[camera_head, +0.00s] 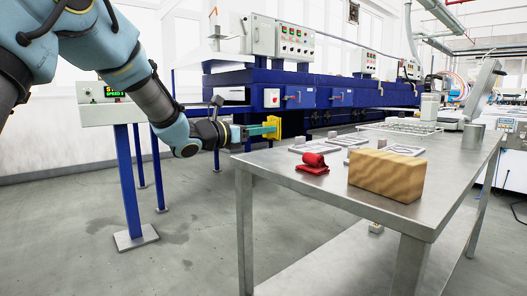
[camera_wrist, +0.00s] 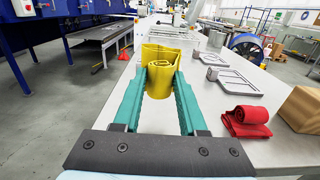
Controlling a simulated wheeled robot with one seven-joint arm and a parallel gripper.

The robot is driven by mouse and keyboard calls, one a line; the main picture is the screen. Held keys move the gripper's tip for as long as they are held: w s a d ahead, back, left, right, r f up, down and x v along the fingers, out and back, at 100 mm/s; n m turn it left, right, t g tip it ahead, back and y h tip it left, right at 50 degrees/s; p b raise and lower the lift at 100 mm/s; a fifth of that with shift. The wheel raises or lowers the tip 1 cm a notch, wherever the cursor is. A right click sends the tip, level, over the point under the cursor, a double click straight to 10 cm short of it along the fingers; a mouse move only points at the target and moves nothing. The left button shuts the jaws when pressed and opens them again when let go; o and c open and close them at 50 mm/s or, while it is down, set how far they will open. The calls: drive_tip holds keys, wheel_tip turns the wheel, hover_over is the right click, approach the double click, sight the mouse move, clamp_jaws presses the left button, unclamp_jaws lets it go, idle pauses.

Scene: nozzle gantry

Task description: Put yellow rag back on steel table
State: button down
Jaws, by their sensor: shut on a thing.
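The yellow rag (camera_wrist: 160,70) is a rolled cloth held between the teal fingers of my gripper (camera_wrist: 160,80) in the wrist view. In the head view the rag (camera_head: 273,126) shows at the tip of my gripper (camera_head: 262,130), near the far left edge of the steel table. My gripper is shut on the rag. Whether the rag touches the table top is hard to tell.
A red rag (camera_head: 312,163) and a wooden block (camera_head: 386,176) lie on the table, right of my gripper. Flat metal frames (camera_head: 315,144) and a grey cylinder (camera_head: 472,136) lie farther back. A blue machine (camera_head: 310,90) stands behind. The table's near left corner is bare.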

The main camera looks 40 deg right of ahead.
sight(262, 160)
drive_tip(key=shift+f, duration=2.45)
drive_tip(key=shift+f+b, duration=0.1)
drive_tip(key=shift+b, duration=0.2)
drive_tip(key=shift+f, duration=0.1)
drive_tip(key=shift+c, duration=2.3)
unclamp_jaws()
drive_tip(key=shift+r, duration=0.2)
